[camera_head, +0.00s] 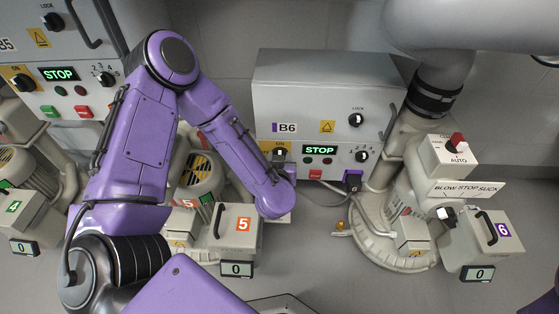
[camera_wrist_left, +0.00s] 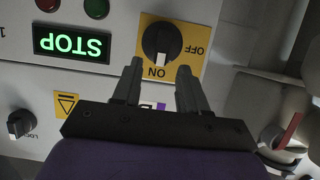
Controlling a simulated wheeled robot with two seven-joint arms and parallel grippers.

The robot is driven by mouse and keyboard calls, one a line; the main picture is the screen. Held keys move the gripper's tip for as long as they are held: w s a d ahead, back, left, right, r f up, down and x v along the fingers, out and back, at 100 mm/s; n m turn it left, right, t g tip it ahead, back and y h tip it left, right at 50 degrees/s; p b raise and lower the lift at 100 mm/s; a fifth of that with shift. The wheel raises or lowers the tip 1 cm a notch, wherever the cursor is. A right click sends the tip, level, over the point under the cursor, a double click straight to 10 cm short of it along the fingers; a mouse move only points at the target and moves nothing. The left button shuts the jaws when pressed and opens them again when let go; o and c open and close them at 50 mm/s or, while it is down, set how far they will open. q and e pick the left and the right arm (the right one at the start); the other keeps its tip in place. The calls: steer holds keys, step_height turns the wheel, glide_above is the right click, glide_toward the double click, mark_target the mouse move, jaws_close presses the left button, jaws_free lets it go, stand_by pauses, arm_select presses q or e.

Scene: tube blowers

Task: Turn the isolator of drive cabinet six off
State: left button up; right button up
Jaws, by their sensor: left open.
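Drive cabinet six (camera_head: 325,85) is a grey box marked B6 in the middle of the head view. Its isolator (camera_wrist_left: 160,40) is a black knob on a yellow plate, seen upside down in the left wrist view. The knob's white mark points to ON. In the head view the isolator's yellow plate (camera_head: 265,147) shows at the cabinet's lower left, partly covered. My left gripper (camera_wrist_left: 159,66) is open and empty, with its fingertips spread just short of the knob, one toward each side. Contact with the knob cannot be made out. My right gripper is out of view.
A green STOP display (camera_wrist_left: 72,43) sits beside the isolator plate, with red and green buttons near it. A LOCK knob (camera_head: 356,120) and a selector knob (camera_head: 362,156) are on the same cabinet. Blower 6 (camera_head: 477,240) stands to the right, blower 5 (camera_head: 235,228) below my left arm.

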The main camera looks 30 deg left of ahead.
arm_select(q)
steer(key=shift+x, duration=1)
jaws_close()
